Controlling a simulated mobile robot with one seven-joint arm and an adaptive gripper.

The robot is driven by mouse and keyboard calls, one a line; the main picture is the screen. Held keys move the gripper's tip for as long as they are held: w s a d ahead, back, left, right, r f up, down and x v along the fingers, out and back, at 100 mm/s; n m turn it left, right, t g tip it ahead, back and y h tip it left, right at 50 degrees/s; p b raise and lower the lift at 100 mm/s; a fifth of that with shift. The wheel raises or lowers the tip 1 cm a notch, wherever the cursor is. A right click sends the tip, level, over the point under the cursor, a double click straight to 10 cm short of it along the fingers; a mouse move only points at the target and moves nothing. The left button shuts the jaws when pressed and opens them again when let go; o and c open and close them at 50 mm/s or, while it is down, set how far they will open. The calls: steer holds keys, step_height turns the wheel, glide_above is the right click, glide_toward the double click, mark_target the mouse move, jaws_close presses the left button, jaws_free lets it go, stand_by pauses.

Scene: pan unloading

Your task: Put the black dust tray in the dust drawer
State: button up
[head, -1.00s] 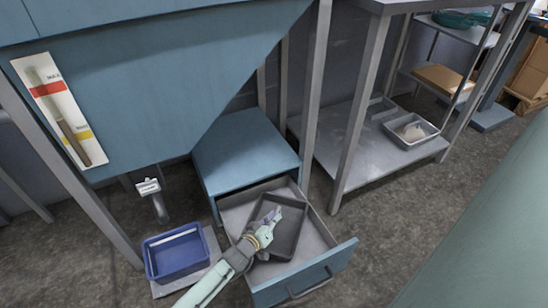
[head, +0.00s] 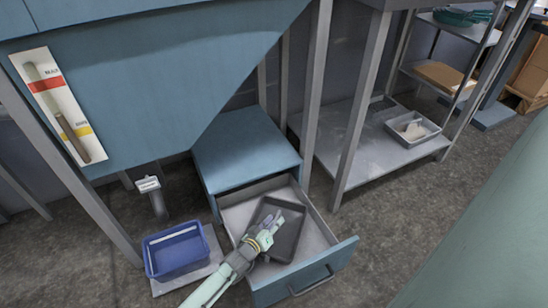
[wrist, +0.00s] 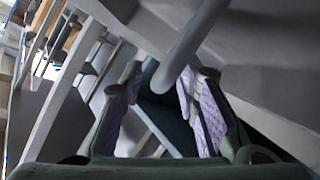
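The black dust tray (head: 289,228) lies inside the open dust drawer (head: 318,273), turned at a slight angle. The drawer is a blue-fronted, grey-lined box pulled out from a blue cabinet. In the head view my gripper (head: 271,231) is over the left part of the tray and hides some of it. In the wrist view my gripper (wrist: 168,98) shows its two purple-padded fingers spread apart, with nothing held between them. I cannot tell whether a finger still touches the tray.
A blue bin (head: 176,251) stands on a flat grey base left of the drawer. A grey metal shelf unit (head: 372,140) with a small grey tray (head: 413,130) stands to the right. The blue cabinet (head: 245,147) is behind the drawer. Floor is clear right of the drawer.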

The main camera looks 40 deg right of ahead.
steer(key=shift+a, duration=0.1)
steer(key=shift+a+r, duration=0.2)
steer(key=shift+a, duration=0.1)
steer(key=p+v, duration=0.2)
steer(key=v, duration=0.9)
steer(key=shift+s, duration=0.15)
